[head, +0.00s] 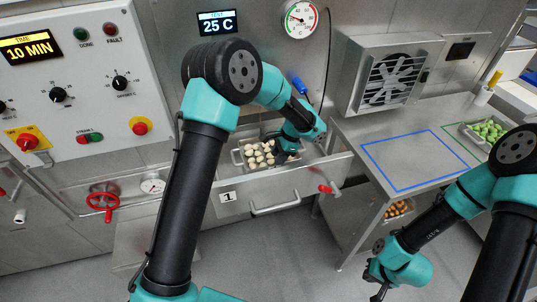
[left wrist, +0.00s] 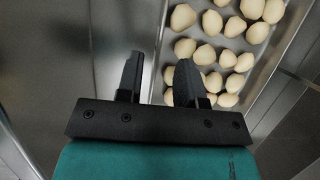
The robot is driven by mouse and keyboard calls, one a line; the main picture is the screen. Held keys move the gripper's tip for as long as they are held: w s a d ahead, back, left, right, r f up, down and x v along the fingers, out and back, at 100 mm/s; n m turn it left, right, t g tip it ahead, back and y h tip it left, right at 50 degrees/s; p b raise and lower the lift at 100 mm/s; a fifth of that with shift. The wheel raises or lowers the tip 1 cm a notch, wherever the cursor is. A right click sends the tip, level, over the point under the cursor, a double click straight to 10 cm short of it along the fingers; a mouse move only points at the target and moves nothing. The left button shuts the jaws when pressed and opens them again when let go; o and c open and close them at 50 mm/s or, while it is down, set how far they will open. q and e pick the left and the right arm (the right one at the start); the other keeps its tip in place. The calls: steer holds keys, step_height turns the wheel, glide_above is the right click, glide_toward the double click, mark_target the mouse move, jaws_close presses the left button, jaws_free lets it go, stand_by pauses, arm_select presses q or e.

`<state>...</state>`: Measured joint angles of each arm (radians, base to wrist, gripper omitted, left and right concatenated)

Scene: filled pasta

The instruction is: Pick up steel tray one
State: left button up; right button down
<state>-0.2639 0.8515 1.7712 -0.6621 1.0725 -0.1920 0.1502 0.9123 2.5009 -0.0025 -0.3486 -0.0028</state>
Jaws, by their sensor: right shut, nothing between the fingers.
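Steel tray one (head: 237,157) holds several rows of pale filled pasta (head: 262,147) and sits inside the open drawer marked 1 (head: 228,197). My left gripper (head: 286,156) is down in the drawer at the tray's right end, its tips partly hidden in the head view. In the left wrist view its two fingers (left wrist: 160,75) are apart, one over the pasta side of the tray (left wrist: 228,45) and one outside its edge. I cannot tell whether they touch the rim. My right gripper (head: 377,288) is shut and empty, low at the bottom right, away from the tray.
The drawer walls (head: 325,164) surround the tray closely. A steel table (head: 365,128) with a blue outlined area (head: 415,160) stands to the right. A tray of green pieces (head: 487,131) is at its far end.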

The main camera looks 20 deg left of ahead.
arm_select(q)
steer(key=shift+d+x, duration=0.1)
steer(key=shift+x, duration=1.2)
steer(key=shift+d+x, duration=0.15)
steer(key=shift+x, duration=1.15)
steer(key=shift+w+f, duration=0.1)
jaws_close()
